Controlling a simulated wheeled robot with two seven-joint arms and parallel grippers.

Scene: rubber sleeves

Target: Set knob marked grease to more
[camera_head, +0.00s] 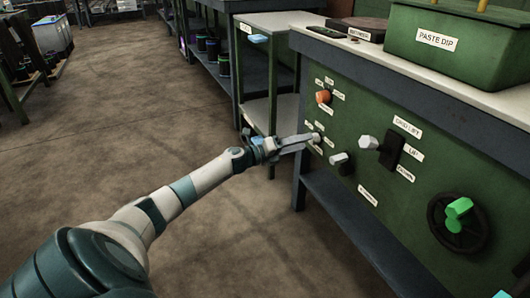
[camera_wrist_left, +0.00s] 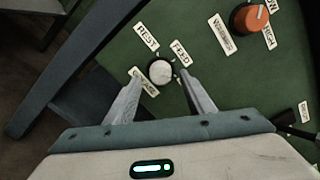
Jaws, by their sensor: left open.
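The green panel (camera_head: 400,215) carries several knobs. A round white knob (camera_wrist_left: 161,71) sits between the fingers of my left gripper (camera_wrist_left: 157,82), which is open, one finger each side; contact cannot be told. Labels around it look like REST and FEED, and a third is partly covered by a finger. In the head view my left gripper (camera_head: 308,141) reaches the panel at this knob. Another pale knob (camera_head: 340,158) is just right of it, and an orange knob (camera_head: 323,97) is above. I cannot read a label saying grease or more with certainty.
A lever on a black plate (camera_head: 392,146) and a black handwheel with green handle (camera_head: 460,215) are further right. A green PASTE DIP box (camera_head: 460,45) stands on the bench top. A dark bench leg (camera_wrist_left: 75,70) is beside the panel. The floor (camera_head: 140,110) is clear.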

